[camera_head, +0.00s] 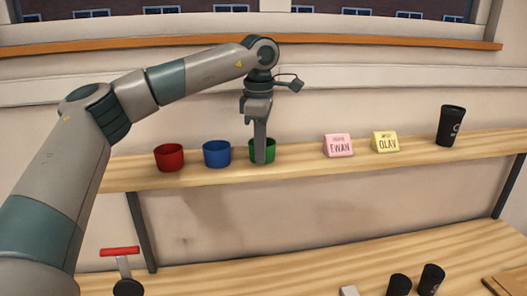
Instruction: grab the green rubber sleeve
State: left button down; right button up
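The green rubber sleeve (270,146) is a short open-topped cup shape standing on the upper wooden shelf, the rightmost of a row of three sleeves. My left gripper (260,155) reaches down at it from above. A grey finger overlaps the front of the sleeve and hides part of it. I cannot tell whether the fingers are closed on its wall or only around it. My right gripper does not show.
The blue sleeve (217,154) and red sleeve (169,158) stand to the left. A pink EWAN block (338,146), yellow OLAV block (385,143) and black cup (451,126) stand to the right. The lower table (230,285) holds a red-handled tool (120,252) and black cups (431,278).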

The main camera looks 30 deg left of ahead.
pick_arm(q)
jog(key=shift+r, duration=0.1)
jog(key=shift+r+b, duration=0.35)
jog(key=shift+r, duration=0.05)
jog(key=r, duration=0.1)
jog(key=r+b, duration=0.1)
jog(key=r, duration=0.1)
jog(key=shift+w+d+r, duration=0.1)
jog(key=shift+w+d, duration=0.05)
jog(key=shift+d, duration=0.2)
jog(key=w+d+r+b, duration=0.2)
jog(key=w+d+r, duration=0.2)
jog(key=d+r, duration=0.3)
jog(key=shift+w+d, duration=0.2)
jog(key=shift+d, duration=1.3)
jog(key=shift+f, duration=0.2)
